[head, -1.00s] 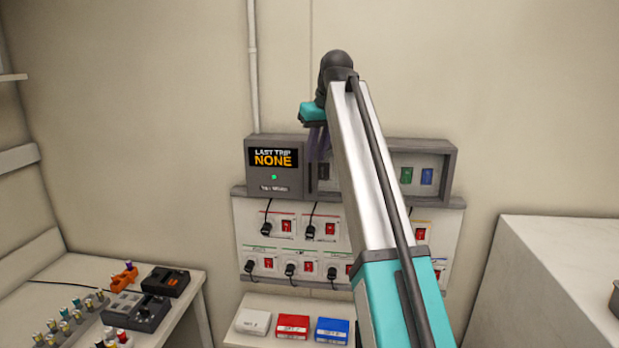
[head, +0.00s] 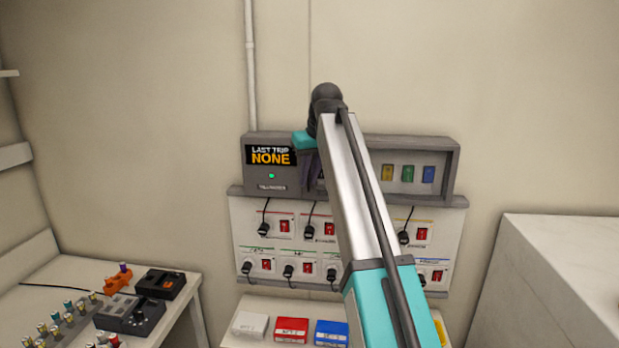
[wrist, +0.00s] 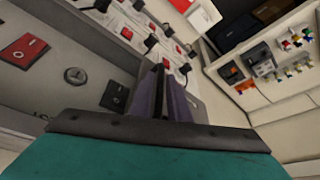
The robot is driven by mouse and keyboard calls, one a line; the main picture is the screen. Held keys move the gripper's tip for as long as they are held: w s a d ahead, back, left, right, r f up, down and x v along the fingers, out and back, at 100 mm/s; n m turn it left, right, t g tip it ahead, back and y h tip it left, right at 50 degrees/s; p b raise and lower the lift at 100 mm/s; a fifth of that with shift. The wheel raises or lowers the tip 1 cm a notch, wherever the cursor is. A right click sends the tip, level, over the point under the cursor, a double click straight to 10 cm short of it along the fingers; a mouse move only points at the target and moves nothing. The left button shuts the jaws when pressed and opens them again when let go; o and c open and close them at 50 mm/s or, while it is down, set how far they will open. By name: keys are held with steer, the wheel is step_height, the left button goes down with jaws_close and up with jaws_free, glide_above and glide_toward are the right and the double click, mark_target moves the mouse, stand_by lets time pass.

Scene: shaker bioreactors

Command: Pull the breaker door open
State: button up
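The grey breaker box (head: 350,139) is on the wall, with a "LAST TRIP NONE" display (head: 270,156) at its left and an open-looking recess holding yellow, green and blue breakers at its right. I cannot make out a separate door; my arm covers the middle of the box. My gripper (head: 309,172) is at the box, just right of the display part. In the wrist view its purple fingers (wrist: 168,92) are close together beside the grey panel, with a dark strip between them. I cannot tell whether that strip is a handle or only a gap.
Below the box is a white panel of red switches and black plugs (head: 264,229). White, red and blue boxes (head: 291,330) lie on a ledge under it. A bench (head: 180,318) with small devices is at left, a white block (head: 570,270) at right.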

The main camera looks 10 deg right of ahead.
jaws_close()
stand_by(1.4)
